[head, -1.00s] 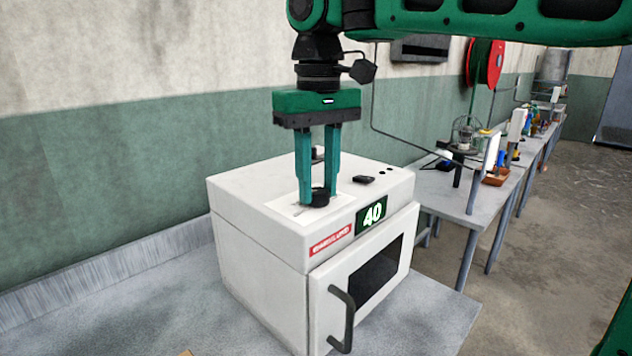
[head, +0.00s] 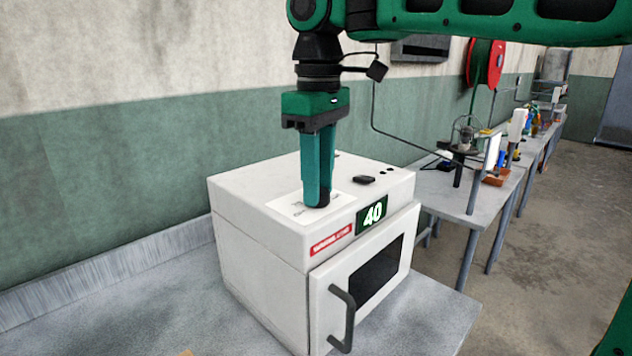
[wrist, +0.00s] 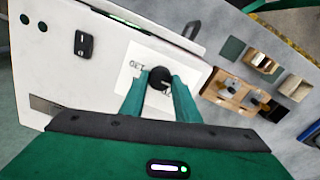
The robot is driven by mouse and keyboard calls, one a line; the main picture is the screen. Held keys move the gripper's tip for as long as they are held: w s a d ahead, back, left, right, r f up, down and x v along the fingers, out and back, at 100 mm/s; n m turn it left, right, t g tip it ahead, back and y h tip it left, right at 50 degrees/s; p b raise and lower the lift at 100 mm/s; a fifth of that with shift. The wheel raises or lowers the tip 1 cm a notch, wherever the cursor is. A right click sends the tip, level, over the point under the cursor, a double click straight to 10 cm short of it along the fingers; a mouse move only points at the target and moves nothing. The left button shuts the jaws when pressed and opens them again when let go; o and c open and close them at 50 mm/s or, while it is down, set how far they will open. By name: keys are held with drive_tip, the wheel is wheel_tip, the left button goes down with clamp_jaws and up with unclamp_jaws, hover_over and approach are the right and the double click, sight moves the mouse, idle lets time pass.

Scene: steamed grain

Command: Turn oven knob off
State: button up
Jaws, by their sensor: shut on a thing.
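The white oven (head: 255,225) stands on the grey table, its door with a dark handle (head: 343,315) closed. A green display (head: 372,214) on its front reads 40. The black round knob (wrist: 158,79) sits on a white label (wrist: 133,62) on the oven's top. My gripper (head: 318,203) points straight down onto the oven top. It is shut on the knob, with one finger on each side in the wrist view. In the head view the fingers mostly hide the knob.
A black switch (head: 364,180) and small dark buttons lie on the oven top beside the label. Wooden blocks with parts (wrist: 240,92) show on the table in the wrist view. Another table (head: 440,190) with equipment stands at right.

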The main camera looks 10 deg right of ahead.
drive_tip(key=shift+d+f, duration=0.1)
drive_tip(key=shift+f, duration=0.05)
drive_tip(key=o, duration=1.1)
drive_tip(key=shift+w, duration=0.15)
drive_tip(key=shift+c, duration=0.2)
drive_tip(key=shift+r, duration=0.2)
drive_tip(key=shift+r, duration=2.2)
wheel_tip(320, 180, up, 6)
drive_tip(key=shift+w, duration=0.1)
